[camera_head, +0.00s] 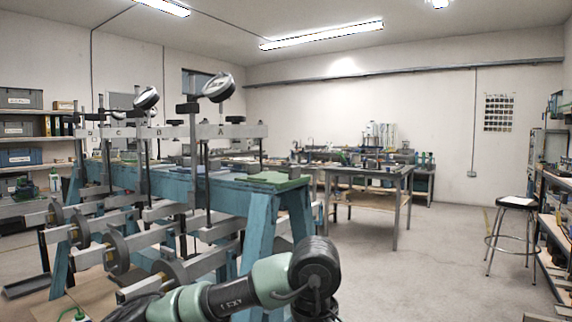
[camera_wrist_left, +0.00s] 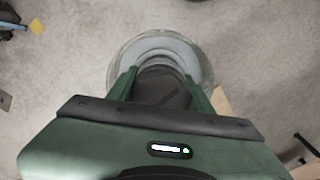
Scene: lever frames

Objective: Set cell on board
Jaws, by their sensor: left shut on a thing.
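My left gripper (camera_wrist_left: 162,88) is shut on a round pale grey piece (camera_wrist_left: 191,54), probably the cell. Its wide, glassy-looking rim shows beyond the two green fingers, and a dark part lies between them. Bare floor shows around and below it in the left wrist view. A flat tan board (camera_head: 88,306) lies low at the bottom left of the head view, partly hidden by my arm. A tan edge (camera_wrist_left: 222,101) beside the right finger in the wrist view may be the same board. The gripper itself does not show in the head view.
A stool (camera_head: 516,202) and shelves are at right.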

